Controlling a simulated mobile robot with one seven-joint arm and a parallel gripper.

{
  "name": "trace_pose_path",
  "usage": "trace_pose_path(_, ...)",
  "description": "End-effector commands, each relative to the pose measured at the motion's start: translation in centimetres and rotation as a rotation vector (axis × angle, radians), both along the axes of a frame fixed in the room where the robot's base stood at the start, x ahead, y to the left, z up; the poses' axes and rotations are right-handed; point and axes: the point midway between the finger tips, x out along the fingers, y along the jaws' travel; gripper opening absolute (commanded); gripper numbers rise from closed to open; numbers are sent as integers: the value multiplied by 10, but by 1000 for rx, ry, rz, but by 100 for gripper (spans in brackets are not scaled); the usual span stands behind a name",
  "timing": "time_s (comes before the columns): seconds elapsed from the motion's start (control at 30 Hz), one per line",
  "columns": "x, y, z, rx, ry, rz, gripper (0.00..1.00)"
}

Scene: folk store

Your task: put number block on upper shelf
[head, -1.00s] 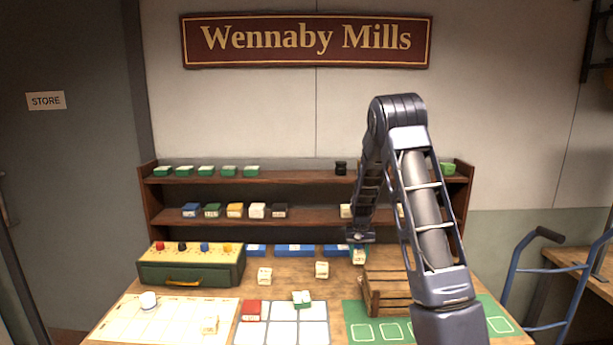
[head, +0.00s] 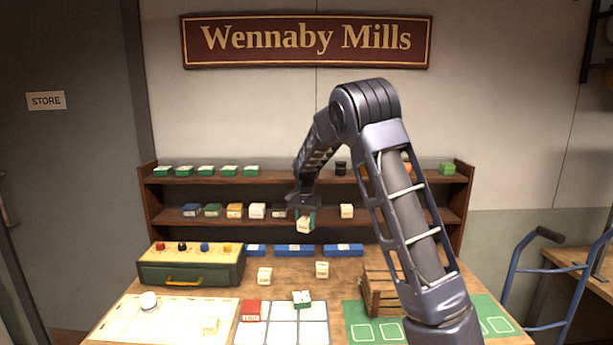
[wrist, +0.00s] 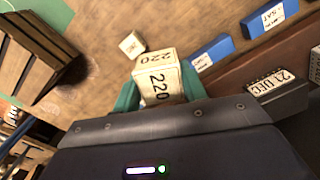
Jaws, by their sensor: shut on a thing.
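My gripper (head: 304,212) is shut on a cream number block (head: 305,226) and holds it in the air in front of the lower board of the shelf unit. In the wrist view the held block (wrist: 156,75) reads "220" and sits between the teal fingertips. The shelf unit (head: 300,178) stands at the back of the table.
The lower shelf holds coloured blocks (head: 235,210) and a cream block (head: 347,211). Blue blocks (head: 295,250) lie below it. Two cream blocks (head: 264,276) (head: 322,269) stand on the table. A wooden crate (head: 378,292) and a green drawer box (head: 190,268) flank them. The upper shelf's middle looks clear.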

Motion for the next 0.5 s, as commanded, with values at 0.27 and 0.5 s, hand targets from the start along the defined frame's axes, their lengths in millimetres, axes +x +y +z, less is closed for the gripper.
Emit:
trace_pose_path(0.27, 10, 34, 104, 3, -5, -142, 20)
trace_pose_path(0.5, 13, 41, 202, 3, -5, -267, 20)
